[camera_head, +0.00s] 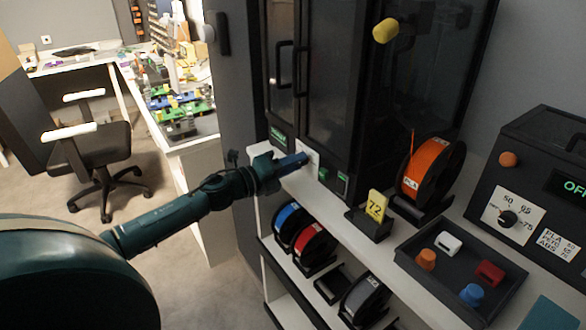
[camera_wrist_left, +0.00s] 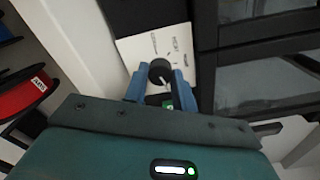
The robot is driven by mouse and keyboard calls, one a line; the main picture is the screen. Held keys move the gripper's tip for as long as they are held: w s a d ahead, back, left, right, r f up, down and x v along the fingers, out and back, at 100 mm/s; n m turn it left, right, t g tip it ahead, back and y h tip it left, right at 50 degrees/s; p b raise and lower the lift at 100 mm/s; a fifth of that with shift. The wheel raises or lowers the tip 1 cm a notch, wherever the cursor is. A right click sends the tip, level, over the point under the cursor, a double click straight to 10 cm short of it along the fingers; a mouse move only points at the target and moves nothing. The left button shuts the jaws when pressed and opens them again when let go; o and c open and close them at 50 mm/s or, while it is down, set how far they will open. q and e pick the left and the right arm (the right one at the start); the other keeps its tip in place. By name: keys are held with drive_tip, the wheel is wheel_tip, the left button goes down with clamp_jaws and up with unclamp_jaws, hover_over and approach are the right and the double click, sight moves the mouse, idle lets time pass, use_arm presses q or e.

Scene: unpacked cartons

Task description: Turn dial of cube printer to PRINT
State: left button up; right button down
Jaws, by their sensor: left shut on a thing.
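The cube printer (camera_head: 330,75) is a tall dark cabinet with glass doors, standing on a white shelf unit. Its dial (camera_wrist_left: 160,72) is a round black knob with a pale mark, on a white label plate (camera_wrist_left: 133,46) in the left wrist view. My left gripper (camera_head: 303,158) reaches the printer's lower front in the head view. In the left wrist view its blue fingers (camera_wrist_left: 158,85) are shut on the dial, one on each side. The label's words are too small to read surely. In the head view the gripper hides the dial. My right gripper is not in view.
Right of the printer are an orange filament spool (camera_head: 431,177), a yellow "72" card (camera_head: 376,206), a dark tray (camera_head: 462,266) with coloured pieces, and a black dryer box (camera_head: 535,190). More spools (camera_head: 305,237) sit on the shelf below. An office chair (camera_head: 92,158) stands left.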

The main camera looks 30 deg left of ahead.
use_arm(q)
drive_tip(key=shift+f+m+b, duration=0.1)
drive_tip(key=shift+m+b, duration=0.65)
drive_tip(key=shift+m, duration=1.25)
drive_tip(key=o, duration=1)
drive_tip(key=shift+s+a+f, duration=0.1)
drive_tip(key=shift+s+a, duration=0.15)
drive_tip(key=shift+s, duration=0.35)
drive_tip(key=b+v, duration=0.1)
drive_tip(key=v, duration=1.1)
drive_tip(key=shift+w, duration=0.1)
